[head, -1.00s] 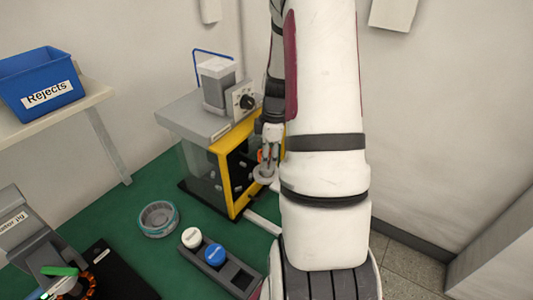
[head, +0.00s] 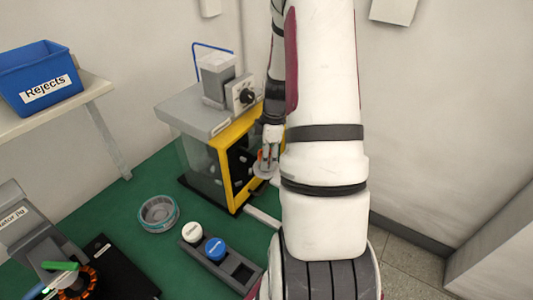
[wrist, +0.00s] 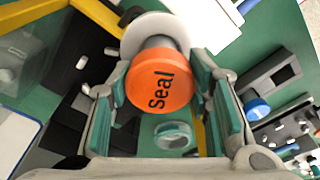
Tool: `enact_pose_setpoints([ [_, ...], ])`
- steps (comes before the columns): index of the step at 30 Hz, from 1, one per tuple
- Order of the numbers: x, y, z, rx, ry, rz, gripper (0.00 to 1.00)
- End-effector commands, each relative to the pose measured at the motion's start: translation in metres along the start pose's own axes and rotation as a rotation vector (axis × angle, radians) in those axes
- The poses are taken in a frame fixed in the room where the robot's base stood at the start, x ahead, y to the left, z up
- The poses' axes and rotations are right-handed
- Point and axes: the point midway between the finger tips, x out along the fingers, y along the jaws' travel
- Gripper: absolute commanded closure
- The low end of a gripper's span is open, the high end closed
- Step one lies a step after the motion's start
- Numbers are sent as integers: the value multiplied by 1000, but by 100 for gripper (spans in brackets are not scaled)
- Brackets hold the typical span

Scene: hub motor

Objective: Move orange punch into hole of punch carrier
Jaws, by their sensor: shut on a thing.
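My gripper (wrist: 165,95) is shut on the orange punch, one finger on each side of the cap. In the head view my gripper (head: 268,156) is by the yellow-framed machine's open front, with a sliver of orange between the fingers. The punch carrier (head: 240,272) is a dark grey block on the green table, holding a white-capped punch (head: 192,232) and a blue-capped punch (head: 214,249). Its near end shows empty recesses.
The machine (head: 222,180) with a yellow frame stands close left of my gripper. A teal-rimmed round part (head: 159,213) lies left of the carrier. A dark fixture (head: 85,270) is at front left. A blue Rejects bin (head: 40,78) sits on a side shelf.

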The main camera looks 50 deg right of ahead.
Motion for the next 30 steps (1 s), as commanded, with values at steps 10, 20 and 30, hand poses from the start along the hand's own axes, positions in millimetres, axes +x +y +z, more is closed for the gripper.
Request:
enact_pose_setpoints([
  [10, 10, 0, 1, 0, 0, 1, 83],
  [20, 11, 0, 2, 1, 0, 0, 83],
  [30, 24, 0, 3, 1, 0, -1, 83],
])
